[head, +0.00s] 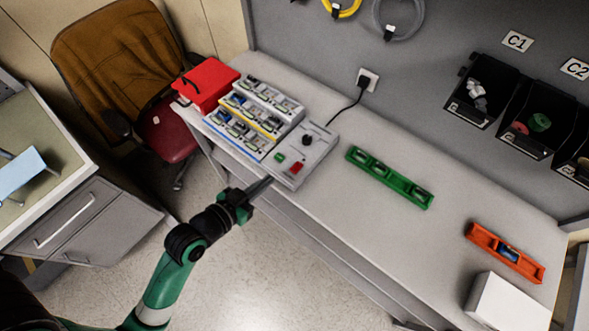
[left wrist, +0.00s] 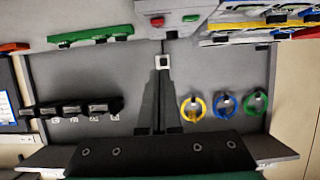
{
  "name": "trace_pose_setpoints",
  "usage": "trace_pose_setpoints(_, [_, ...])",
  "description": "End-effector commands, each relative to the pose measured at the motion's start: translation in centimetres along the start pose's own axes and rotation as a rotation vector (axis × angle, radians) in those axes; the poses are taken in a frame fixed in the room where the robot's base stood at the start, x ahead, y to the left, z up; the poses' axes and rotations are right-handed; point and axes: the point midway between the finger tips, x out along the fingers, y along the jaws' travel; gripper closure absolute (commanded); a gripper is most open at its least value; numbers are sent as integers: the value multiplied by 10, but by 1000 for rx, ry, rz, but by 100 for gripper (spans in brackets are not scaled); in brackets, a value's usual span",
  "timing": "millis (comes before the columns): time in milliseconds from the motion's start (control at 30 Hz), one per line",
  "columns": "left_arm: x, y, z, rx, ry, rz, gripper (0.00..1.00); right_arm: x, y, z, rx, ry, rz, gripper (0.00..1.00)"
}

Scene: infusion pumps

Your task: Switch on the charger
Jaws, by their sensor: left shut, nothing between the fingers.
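The charger (head: 313,146) is a grey box with a black knob (head: 307,139), a green button (head: 279,157) and a red button (head: 297,168). It stands on the bench beside the battery rack. In the left wrist view the charger (left wrist: 177,8) appears inverted at the top, with the red button (left wrist: 157,21) and the green button (left wrist: 191,17) on it. My left gripper (head: 264,185) is shut and empty, its tips close to the charger's front edge; I cannot tell whether they touch it. My right gripper is not in view.
A rack of battery packs (head: 262,129) and a red box (head: 211,82) stand left of the charger. A black cord runs to a wall socket (head: 369,79). A green level-like holder (head: 388,178) and an orange one (head: 503,253) lie to the right, with free bench between.

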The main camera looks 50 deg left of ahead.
Motion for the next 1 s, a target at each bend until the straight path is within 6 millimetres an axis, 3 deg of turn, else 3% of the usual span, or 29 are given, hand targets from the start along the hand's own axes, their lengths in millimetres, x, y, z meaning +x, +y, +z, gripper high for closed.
trace_pose_setpoints(367, [7,0,-1,2,5,0,100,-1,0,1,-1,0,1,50])
trace_pose_setpoints(567, [38,0,-1,2,7,1,100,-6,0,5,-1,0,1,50])
trace_pose_setpoints(867, [104,0,-1,2,6,1,100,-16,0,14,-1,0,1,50])
trace_pose_setpoints(1000, [108,0,24,0,2,0,100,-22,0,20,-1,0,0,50])
